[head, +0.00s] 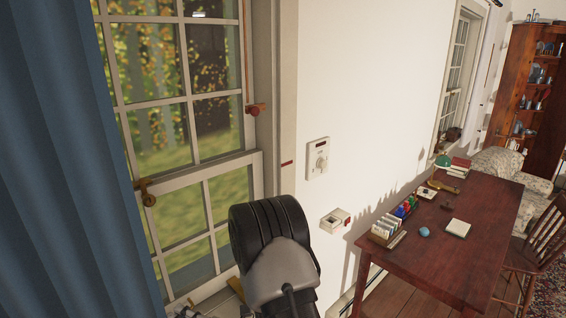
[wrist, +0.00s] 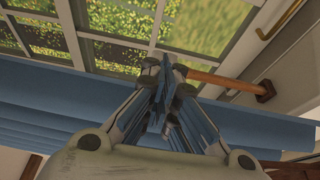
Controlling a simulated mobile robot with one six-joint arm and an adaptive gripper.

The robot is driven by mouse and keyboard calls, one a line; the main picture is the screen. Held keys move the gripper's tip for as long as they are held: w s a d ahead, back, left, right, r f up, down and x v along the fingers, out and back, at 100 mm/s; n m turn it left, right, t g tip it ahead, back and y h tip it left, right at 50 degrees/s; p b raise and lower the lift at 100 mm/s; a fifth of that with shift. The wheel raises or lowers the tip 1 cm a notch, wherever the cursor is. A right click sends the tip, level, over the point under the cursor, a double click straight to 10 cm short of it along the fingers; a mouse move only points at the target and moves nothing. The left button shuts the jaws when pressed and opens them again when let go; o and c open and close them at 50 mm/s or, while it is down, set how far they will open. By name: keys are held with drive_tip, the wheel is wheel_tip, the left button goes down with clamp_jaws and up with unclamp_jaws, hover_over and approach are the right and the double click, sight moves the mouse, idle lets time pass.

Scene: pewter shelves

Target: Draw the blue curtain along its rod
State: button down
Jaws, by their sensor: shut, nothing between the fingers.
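The blue curtain (head: 60,160) hangs in folds at the left edge of the head view, over the left part of the window. In the wrist view the curtain (wrist: 60,115) runs as a blue band across the picture behind my gripper (wrist: 165,68). The gripper's fingertips are together, near the curtain's edge, with window panes beyond. Blue cloth shows around and between the finger links, but nothing is gripped. In the head view my arm hides the fingers. The curtain's rod cannot be made out for sure in either view.
The window (head: 185,150) has a brass latch (head: 147,192) and a red-brown fitting (head: 256,109). A brown bar (wrist: 215,79) lies beside the fingertips in the wrist view.

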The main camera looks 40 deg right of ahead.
drive_tip(key=s+a, duration=0.1)
drive_tip(key=a, duration=0.9)
drive_tip(key=shift+s+a, duration=0.4)
